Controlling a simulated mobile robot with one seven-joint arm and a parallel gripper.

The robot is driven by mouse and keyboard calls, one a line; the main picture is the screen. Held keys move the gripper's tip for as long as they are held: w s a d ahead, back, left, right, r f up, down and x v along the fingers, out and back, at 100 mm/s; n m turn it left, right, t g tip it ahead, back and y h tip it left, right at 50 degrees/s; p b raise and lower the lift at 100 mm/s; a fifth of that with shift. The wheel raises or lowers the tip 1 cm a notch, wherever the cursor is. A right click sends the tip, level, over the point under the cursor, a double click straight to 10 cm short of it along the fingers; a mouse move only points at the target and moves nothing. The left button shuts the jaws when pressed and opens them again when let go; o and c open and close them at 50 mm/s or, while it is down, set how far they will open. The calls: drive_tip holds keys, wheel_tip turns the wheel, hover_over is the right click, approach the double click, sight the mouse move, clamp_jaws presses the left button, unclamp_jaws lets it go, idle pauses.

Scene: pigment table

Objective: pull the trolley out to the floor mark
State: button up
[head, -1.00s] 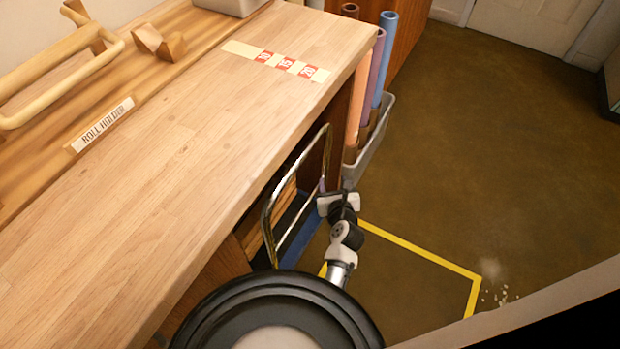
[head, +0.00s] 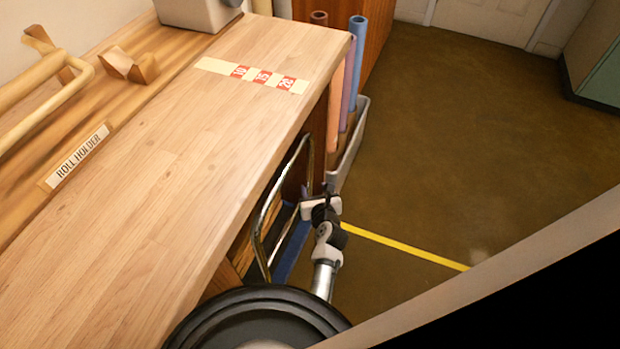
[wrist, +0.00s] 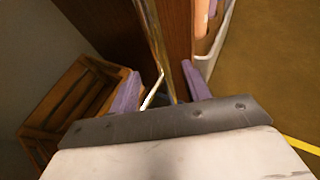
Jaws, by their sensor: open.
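The trolley has a metal hoop handle (head: 265,215) and a blue deck (head: 292,250). It stands under the workbench's right edge, and much of it is hidden by the bench. My gripper (head: 305,193) is at the handle's far upright. In the wrist view its two purple fingers (wrist: 160,88) are apart, with the metal bar (wrist: 152,35) running between them. I cannot tell if either finger touches the bar. The floor mark is a yellow line (head: 400,245) on the floor to the right of the trolley; only one stretch shows in the head view.
A wooden crate (wrist: 75,100) sits beside the handle under the bench. A pale bin (head: 350,140) with several coloured tubes stands just beyond the trolley. The workbench top (head: 180,170) overhangs the left. Brown floor (head: 450,120) to the right is open.

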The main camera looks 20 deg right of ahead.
drive_tip(key=b+x, duration=0.1)
drive_tip(key=x, duration=0.9)
drive_tip(key=shift+b, duration=0.35)
drive_tip(key=shift+w+f, duration=0.1)
drive_tip(key=shift+f, duration=0.05)
drive_tip(key=shift+c, duration=0.3)
clamp_jaws()
idle(0.5)
